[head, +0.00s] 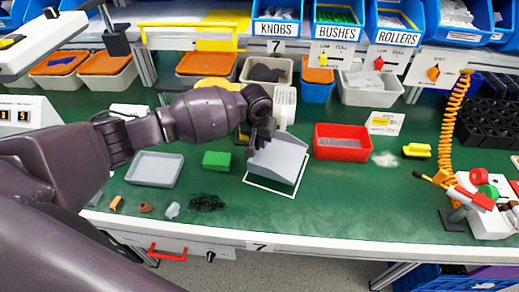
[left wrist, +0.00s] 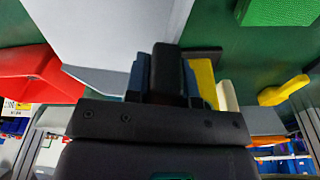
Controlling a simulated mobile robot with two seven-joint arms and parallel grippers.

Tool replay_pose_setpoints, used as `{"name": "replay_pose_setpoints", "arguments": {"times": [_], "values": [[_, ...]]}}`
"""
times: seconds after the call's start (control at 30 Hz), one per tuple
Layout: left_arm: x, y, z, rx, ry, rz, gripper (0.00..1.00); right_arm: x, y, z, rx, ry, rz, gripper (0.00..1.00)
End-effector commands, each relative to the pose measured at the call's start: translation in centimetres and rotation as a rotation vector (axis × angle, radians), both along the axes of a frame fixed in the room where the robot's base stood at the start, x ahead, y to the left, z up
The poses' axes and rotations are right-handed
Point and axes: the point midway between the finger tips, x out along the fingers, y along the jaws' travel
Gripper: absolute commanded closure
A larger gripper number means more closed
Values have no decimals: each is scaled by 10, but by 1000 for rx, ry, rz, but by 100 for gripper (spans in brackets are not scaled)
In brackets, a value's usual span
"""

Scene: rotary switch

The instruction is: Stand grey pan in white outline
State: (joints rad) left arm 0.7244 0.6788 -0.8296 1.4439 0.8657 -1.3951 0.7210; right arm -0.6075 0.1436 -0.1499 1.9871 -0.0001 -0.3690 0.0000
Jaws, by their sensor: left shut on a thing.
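The grey pan (head: 278,160) is tilted in the head view, with its body over the white outline (head: 268,188) on the green bench top. Green bench shows between its lower edge and the front line of the outline; whether the pan touches the bench I cannot tell. My left gripper (head: 262,138) is shut on the pan at its back left side. In the left wrist view the pan (left wrist: 110,32) fills the upper left, in front of the dark fingers (left wrist: 165,75). The gripped part is hidden by the fingers. My right gripper is not in view.
A red tray (head: 341,153) stands to the right of the pan. A green block (head: 216,160) and a flat grey tray (head: 154,181) lie to the left. Small loose parts (head: 206,202) lie at front left. Bins stand behind.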

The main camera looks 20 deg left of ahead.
Motion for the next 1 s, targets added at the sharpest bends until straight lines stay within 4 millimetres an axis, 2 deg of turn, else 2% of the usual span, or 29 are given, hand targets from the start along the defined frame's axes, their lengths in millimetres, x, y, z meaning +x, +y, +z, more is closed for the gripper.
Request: {"name": "replay_pose_setpoints", "arguments": {"times": [0.33, 0.73, 0.77, 0.8, 0.9, 1.0], "values": [[0, 1, -40, 2, 2, 1, 100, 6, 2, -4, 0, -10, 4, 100], [0, 0, -44, 0, 0, 1, 100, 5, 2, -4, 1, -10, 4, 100], [0, 0, -45, 1, 1, 1, 75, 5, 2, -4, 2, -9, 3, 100], [0, 0, -44, 1, 0, 1, 69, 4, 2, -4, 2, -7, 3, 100], [0, 0, -44, 1, 0, 1, 54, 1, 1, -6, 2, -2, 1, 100], [0, 0, -44, 1, 0, 0, 51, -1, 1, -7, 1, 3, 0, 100]]}}
